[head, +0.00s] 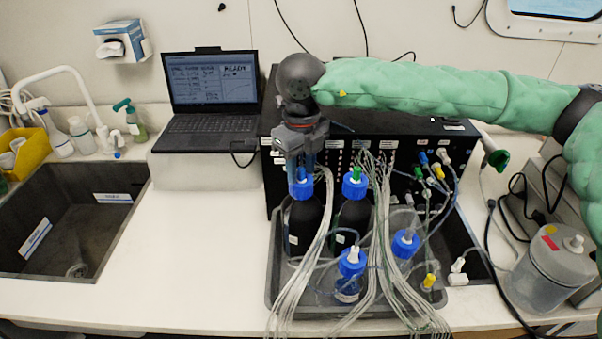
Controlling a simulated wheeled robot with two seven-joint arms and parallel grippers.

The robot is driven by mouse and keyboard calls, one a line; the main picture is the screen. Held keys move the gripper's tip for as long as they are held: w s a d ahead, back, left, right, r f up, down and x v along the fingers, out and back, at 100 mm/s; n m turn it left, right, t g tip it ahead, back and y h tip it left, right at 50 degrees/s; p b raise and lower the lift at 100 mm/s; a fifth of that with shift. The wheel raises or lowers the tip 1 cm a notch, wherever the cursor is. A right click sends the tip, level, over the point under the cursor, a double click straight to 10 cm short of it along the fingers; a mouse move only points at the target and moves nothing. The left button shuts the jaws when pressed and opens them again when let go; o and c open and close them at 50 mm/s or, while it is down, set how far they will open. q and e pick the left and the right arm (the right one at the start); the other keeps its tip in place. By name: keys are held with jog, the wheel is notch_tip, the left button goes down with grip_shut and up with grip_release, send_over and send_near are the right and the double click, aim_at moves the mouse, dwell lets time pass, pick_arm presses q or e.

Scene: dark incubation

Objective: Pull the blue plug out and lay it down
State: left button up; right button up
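A small blue plug (302,174) stands upright in the blue cap (301,189) of the rear left dark bottle (303,228). My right gripper (302,167) comes down from above, pointing downward over that cap. Its two fingers look apart, one on each side of the plug, and no contact is visible. The fingertips partly cover the plug and the cap. My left gripper is not in view.
A green plug (355,175) sits in the neighbouring dark bottle's cap. Clear bottles and bundles of thin tubes crowd the grey tray (273,285). A black box (400,135) with connectors stands behind. White counter (205,250) is free left of the tray, beside the sink (75,235).

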dwell(0.3)
grip_shut()
jog(key=shift+r+b, duration=0.25)
jog(key=shift+b, duration=0.05)
jog(key=shift+r+b, duration=0.45)
jog(key=shift+r, duration=2.3)
